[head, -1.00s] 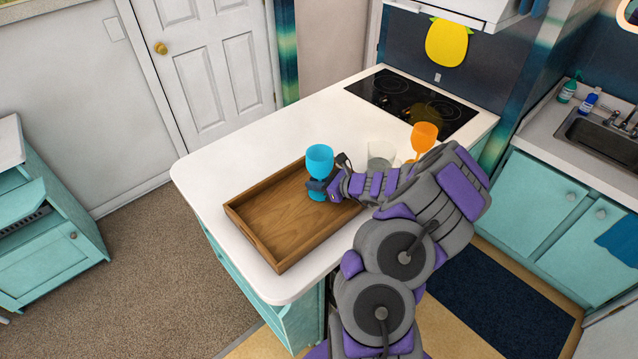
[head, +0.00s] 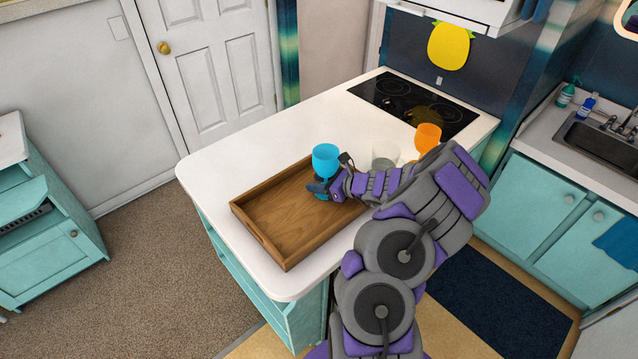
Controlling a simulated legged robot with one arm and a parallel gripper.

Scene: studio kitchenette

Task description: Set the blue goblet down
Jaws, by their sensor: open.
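The blue goblet (head: 326,160) is at the far right end of the wooden tray (head: 262,236), bowl up. My gripper (head: 321,187) is low beside its stem, with its jaws open around or next to it. The gripper hides most of the stem and foot. I cannot tell whether the fingers still touch the goblet, or whether its foot rests flat on the tray floor.
A clear glass (head: 384,154) and an orange goblet (head: 428,137) stand on the white counter (head: 232,165) right of the tray, partly behind my arm. A black cooktop (head: 415,103) lies beyond. The tray's near and left parts are empty.

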